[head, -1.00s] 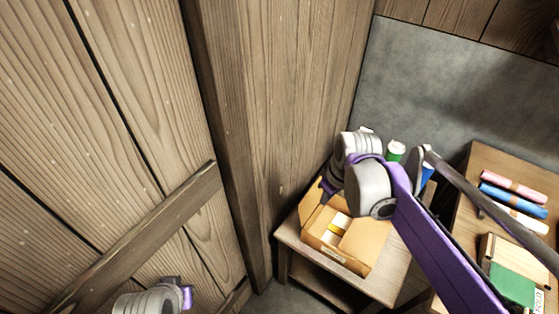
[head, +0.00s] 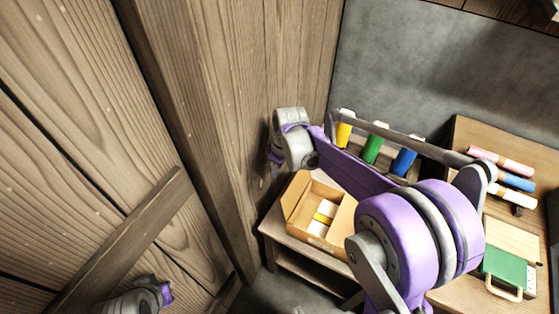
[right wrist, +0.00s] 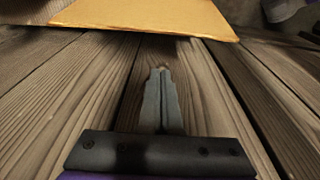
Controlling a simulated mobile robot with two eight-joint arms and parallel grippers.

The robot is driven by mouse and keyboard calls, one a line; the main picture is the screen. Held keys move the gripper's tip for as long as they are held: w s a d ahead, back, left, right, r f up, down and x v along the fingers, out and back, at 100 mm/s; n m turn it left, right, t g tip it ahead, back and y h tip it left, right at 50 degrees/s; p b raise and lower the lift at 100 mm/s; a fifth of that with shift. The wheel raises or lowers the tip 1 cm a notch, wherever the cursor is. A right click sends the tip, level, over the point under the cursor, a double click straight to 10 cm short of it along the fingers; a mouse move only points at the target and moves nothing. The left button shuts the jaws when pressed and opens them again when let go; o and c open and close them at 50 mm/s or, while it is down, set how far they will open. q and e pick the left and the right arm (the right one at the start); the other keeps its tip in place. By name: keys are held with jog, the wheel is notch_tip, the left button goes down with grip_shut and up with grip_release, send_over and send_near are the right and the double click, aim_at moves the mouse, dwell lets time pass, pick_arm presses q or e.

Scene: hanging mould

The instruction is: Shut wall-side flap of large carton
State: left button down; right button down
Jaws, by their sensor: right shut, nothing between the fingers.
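The large carton (head: 345,218) is open on a small wooden table by the plank wall, with white and yellow contents showing inside. Its wall-side flap (head: 295,193) stands up and leans out toward the wall. In the right wrist view a tan cardboard panel (right wrist: 150,14), likely this flap, crosses the top, beyond the fingertips. My right gripper (right wrist: 161,72) is shut and empty, with wooden planks behind it. In the head view my right wrist is at the wall, above and behind the carton, and its fingers are hidden. Only part of my left arm shows at bottom left, without fingers.
The plank wall (head: 235,100) is close on the left. Yellow, green and blue rolls (head: 372,148) stand behind my right arm. A wooden bench on the right holds coloured rolls (head: 505,162) and a green case (head: 508,270).

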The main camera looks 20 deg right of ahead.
jog(key=shift+s+d+r+p, duration=0.2)
jog(key=shift+s+d+p, duration=0.1)
jog(key=shift+s+d, duration=1.1)
jog(key=shift+s, duration=0.1)
jog(key=shift+s+d+r+t+y, duration=0.15)
jog(key=shift+s+d+t+y, duration=0.15)
jog(key=shift+s, duration=0.05)
